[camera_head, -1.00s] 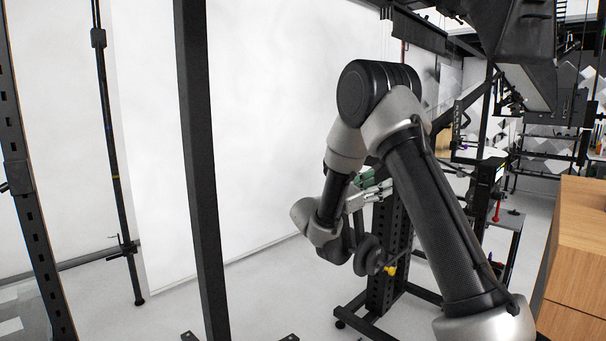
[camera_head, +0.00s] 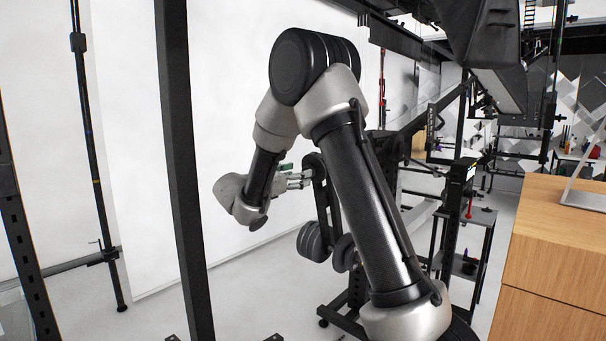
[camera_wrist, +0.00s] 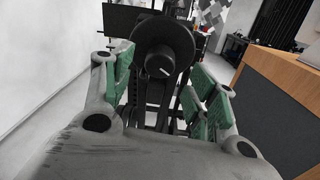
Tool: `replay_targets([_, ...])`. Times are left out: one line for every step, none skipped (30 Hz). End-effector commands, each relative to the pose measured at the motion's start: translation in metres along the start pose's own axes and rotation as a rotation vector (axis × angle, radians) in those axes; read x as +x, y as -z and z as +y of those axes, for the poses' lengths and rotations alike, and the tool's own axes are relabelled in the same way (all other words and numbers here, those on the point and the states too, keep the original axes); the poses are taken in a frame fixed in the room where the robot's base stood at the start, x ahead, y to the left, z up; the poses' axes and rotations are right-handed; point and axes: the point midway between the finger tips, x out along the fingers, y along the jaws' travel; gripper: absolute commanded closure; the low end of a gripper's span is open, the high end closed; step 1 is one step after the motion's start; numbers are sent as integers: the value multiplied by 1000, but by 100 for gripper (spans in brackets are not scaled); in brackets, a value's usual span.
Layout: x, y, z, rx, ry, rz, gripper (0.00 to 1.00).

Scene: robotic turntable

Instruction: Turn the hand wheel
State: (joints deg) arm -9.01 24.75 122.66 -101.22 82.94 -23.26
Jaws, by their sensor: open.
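A dark round wheel with a pale mark at its hub, which looks like the hand wheel (camera_wrist: 165,45), is ahead of my gripper in the wrist view. My gripper (camera_wrist: 164,72) is open, with green-padded fingers to the left and right of the wheel's lower part. I see no clear contact, and nothing is held. In the head view my gripper (camera_head: 295,179) points right, its tips close to the rounded top of a black upright part (camera_head: 318,180). My arm hides much of the stand behind it, and I cannot tell the wheel apart there.
Round black discs (camera_head: 313,241) sit lower on the stand. A black post (camera_head: 181,170) stands left of my arm. A wooden cabinet (camera_head: 555,250) is at the right, also in the wrist view (camera_wrist: 285,85). White wall panels are behind, with open floor at the left.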

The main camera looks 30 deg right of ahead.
Motion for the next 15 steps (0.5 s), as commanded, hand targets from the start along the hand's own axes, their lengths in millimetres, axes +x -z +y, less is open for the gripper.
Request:
replay_targets([10,0,-1,0,5,0,42])
replay_targets([16,0,-1,0,4,0,42])
replay_targets([22,0,-1,-1,5,0,42])
replay_targets([27,0,-2,-1,5,0,42])
replay_targets([31,0,-1,0,4,0,42])
replay_targets([37,0,-1,0,3,0,42])
replay_targets([40,0,-1,0,3,0,42])
replay_targets([43,0,-1,1,3,0,42])
replay_targets([46,0,-1,0,3,0,42])
replay_targets([48,0,-1,0,3,0,42])
replay_targets([49,0,-1,0,2,0,42])
replay_targets([50,0,-1,0,1,0,42])
replay_targets([51,0,0,0,1,0,42])
replay_targets([51,0,0,0,1,0,42])
replay_targets([51,0,0,0,1,0,42])
